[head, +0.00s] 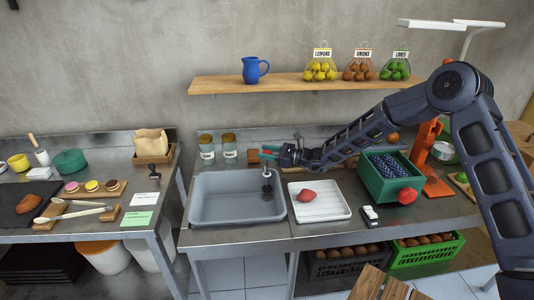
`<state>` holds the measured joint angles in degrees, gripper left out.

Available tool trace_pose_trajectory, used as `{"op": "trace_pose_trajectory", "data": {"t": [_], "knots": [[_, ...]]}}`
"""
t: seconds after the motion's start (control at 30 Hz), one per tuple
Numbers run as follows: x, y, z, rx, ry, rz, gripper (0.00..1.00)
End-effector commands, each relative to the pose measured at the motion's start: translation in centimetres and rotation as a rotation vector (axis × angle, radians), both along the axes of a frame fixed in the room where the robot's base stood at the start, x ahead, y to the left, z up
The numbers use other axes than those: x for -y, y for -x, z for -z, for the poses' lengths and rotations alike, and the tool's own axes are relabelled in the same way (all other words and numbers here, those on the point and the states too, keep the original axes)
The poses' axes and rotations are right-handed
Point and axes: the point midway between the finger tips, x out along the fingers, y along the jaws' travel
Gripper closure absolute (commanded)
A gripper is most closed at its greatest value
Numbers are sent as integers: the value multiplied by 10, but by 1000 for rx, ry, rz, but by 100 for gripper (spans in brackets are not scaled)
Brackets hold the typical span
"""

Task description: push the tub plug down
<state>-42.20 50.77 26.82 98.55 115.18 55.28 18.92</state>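The grey tub (215,217) is set into the middle bench and looks empty. At its right end a dark upright stem (267,175) reaches down to a small dark round piece low in the tub; this may be the plug, but it is too small to be sure. My gripper (272,156) comes in from the right over the tub's back right corner, close to the top of the stem. A small teal and red part shows at its tip. The fingers are too small and overlapped to tell whether they are open or touching anything.
A white ribbed tray (333,211) with a red item (306,195) stands right of the tub. A green crate (376,185) stands farther right. Two jars (229,148) stand behind the tub. A wooden shelf (290,84) hangs above. The tub's left and middle are clear.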

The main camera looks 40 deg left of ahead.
Motion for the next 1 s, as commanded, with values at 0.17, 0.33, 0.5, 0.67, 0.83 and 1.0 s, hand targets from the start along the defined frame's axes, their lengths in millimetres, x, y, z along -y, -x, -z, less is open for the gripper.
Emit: {"op": "trace_pose_trajectory", "data": {"t": [0.17, 0.33, 0.5, 0.67, 0.83, 1.0], "knots": [[0, 0, 0, 0, 0, 0, 92], [0, 0, 1, 0, 0, 0, 100], [0, -1, 13, -1, 2, 1, 100], [0, -2, 34, -2, 2, 2, 100], [0, -1, 47, 0, 0, 2, 100], [0, -1, 48, 1, 3, 2, 100]]}}
